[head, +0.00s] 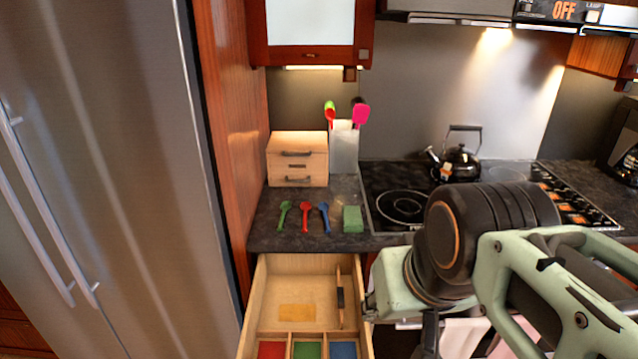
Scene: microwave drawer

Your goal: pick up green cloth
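The green cloth (352,219) looks like a small folded block. It lies on the dark countertop near its front edge, left of the stove and right of the blue spoon. My arm comes in from the right, and my gripper (430,328) points down at the bottom of the head view, in front of the stove. It is to the right of and nearer than the cloth, apart from it. Only a dark upper part of the gripper shows; its fingertips are hidden or out of frame.
Green, red and blue spoons (304,216) lie left of the cloth. A wooden box (297,158) and a utensil holder (344,147) stand behind. An open drawer (259,290) with coloured compartments juts out below the counter. A kettle (461,160) sits on the stove.

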